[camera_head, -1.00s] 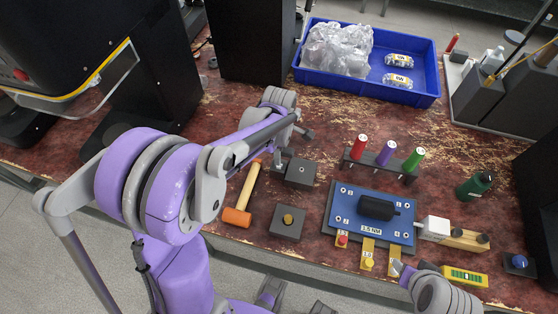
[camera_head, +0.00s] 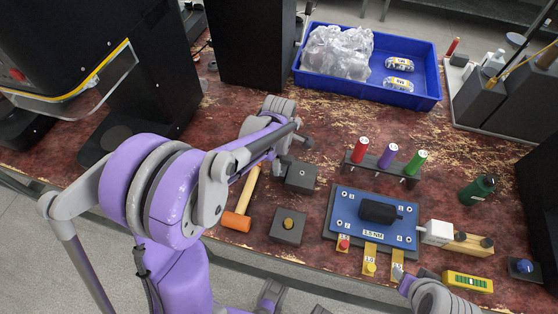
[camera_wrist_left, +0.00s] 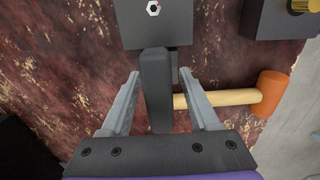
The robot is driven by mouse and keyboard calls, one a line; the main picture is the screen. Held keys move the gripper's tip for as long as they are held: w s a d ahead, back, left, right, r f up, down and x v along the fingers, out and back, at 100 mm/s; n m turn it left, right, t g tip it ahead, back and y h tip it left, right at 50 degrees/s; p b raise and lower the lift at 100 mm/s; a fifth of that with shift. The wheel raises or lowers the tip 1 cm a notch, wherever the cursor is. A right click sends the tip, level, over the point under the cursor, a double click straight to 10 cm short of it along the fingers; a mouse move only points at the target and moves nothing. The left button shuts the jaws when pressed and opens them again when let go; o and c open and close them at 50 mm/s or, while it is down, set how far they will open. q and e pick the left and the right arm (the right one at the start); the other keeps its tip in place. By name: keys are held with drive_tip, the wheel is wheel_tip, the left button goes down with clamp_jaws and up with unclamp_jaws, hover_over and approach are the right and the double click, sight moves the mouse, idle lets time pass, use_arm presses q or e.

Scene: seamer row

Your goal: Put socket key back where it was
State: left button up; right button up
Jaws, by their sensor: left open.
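A dark grey bar (camera_wrist_left: 157,85), which looks like the socket key's handle, lies between the fingers of my left gripper (camera_wrist_left: 159,74) in the left wrist view. The fingers are open, with a gap on each side of the bar. Its far end meets a dark block (camera_wrist_left: 135,30) that has a small light hexagon on top.
An orange hammer (camera_head: 237,221) lies close by, with a brass-knobbed block (camera_head: 288,224) to its right. A blue torque plate (camera_head: 347,207), a rack of coloured drivers (camera_head: 382,170) and a green bottle (camera_head: 478,188) stand to the right. A blue tray (camera_head: 428,100) is behind.

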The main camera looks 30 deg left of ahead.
use_arm(q)
wheel_tip(320, 180, up, 12)
drive_tip(key=shift+f+p, duration=0.25)
drive_tip(key=shift+p, duration=0.35)
drive_tip(key=shift+r, duration=0.3)
drive_tip(key=shift+s+d+r+m, duration=0.15)
drive_tip(key=shift+s+d+m, duration=0.05)
drive_tip(key=shift+s+m, duration=0.15)
drive_tip(key=s+d+f+m+t, duration=0.1)
drive_tip(key=s+d+m+t, duration=0.1)
drive_tip(key=s+m, duration=0.6)
drive_tip(key=s+d+f+m+t, duration=0.2)
drive_tip(key=s+m, duration=0.5)
drive_tip(key=m, duration=0.5)
drive_tip(key=shift+s+d+f+t, duration=0.35)
drive_tip(key=shift+d+t, duration=0.25)
drive_tip(key=shift+d, duration=0.6)
